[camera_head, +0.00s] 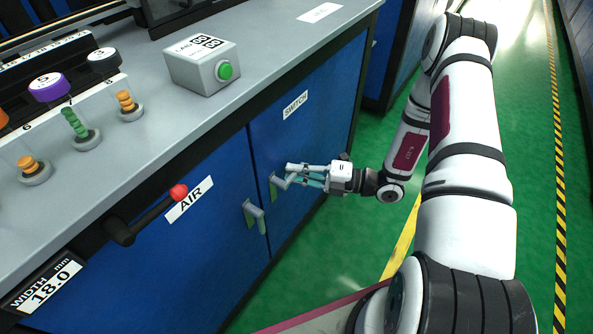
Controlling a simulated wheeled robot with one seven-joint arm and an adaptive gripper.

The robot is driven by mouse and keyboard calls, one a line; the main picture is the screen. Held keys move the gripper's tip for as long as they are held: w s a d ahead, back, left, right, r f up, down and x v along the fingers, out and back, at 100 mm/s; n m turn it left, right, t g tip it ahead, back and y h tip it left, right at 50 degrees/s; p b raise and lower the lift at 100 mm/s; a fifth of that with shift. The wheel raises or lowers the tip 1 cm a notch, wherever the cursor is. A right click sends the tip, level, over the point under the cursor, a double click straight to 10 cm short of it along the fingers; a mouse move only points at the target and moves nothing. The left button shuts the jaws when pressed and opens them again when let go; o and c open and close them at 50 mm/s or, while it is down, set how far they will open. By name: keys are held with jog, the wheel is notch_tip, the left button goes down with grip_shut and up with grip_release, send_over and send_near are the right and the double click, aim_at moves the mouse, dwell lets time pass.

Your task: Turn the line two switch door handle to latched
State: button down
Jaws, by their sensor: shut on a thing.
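The switch door (318,125) is the blue right-hand cabinet door with a white SWITCH label (295,104). Its small grey-green handle (274,189) sits near the door's left edge. My gripper (288,177) reaches in from the right, roughly level, and is shut on the handle. The fingers cover part of the handle, so its exact angle is hard to tell. The door looks flush with the cabinet front.
A similar handle (254,215) is on the left blue door, close by. A red-knobbed lever (179,192) juts out beside the AIR label (190,200). A grey button box (201,64) stands on the counter. Green floor (345,240) lies open to the right.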

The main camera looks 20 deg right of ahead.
jog(key=shift+f, duration=0.1)
notch_tip(320, 180, down, 2)
jog(key=m, duration=0.2)
jog(key=m+t+y, duration=0.1)
jog(key=m, duration=0.1)
jog(key=shift+s+a+m, duration=0.15)
jog(key=shift+m, duration=0.15)
jog(key=shift+s+a+f+m+t+h+b, duration=0.5)
jog(key=shift+m+t, duration=0.75)
jog(key=shift+m, duration=1.7)
jog(key=shift+s+a+f+m+t+h+b, duration=0.2)
jog(key=shift+s+a+f+m+t+h, duration=0.6)
jog(key=shift+m, duration=2.2)
jog(key=shift+s+a+f+m+t+h+b, duration=0.3)
jog(key=shift+a+m+t, duration=0.45)
jog(key=shift+m+t, duration=1.6)
jog(key=shift+w+m+g, duration=0.1)
jog(key=shift+m+g, duration=0.5)
jog(key=shift+m, duration=0.1)
jog(key=c, duration=1.6)
grip_release()
